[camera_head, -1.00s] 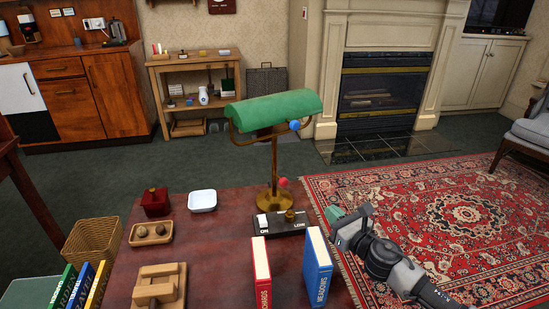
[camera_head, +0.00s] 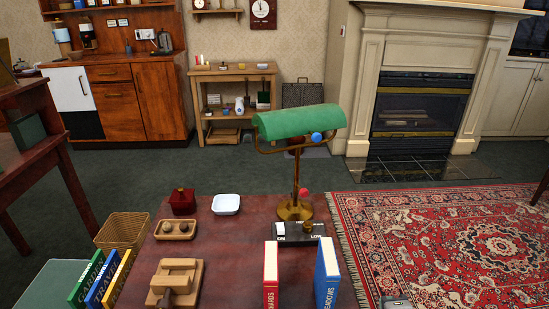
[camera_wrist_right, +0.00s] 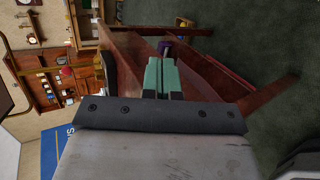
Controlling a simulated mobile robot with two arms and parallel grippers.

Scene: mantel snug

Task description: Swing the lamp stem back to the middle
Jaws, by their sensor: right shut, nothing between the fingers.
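The desk lamp stands on the dark red desk (camera_head: 230,260) in the head view. It has a green shade (camera_head: 300,121), an upright brass stem (camera_head: 296,180) and a round brass base (camera_head: 290,212). A blue knob (camera_head: 316,137) sits under the shade and a red knob (camera_head: 304,194) low by the stem. A dark panel with a white switch (camera_head: 281,229) is in front of the base. My right gripper (camera_wrist_right: 160,76) shows teal fingers, shut and empty, in the right wrist view. Its fingers are not visible in the head view. My left gripper is out of view.
A red book (camera_head: 270,275) and a blue book (camera_head: 327,275) stand at the desk's front right. A white dish (camera_head: 226,204), red box (camera_head: 182,202), wooden tray (camera_head: 174,230) and wooden block piece (camera_head: 174,284) are left of the lamp. A wicker basket (camera_head: 123,232) is beside the desk.

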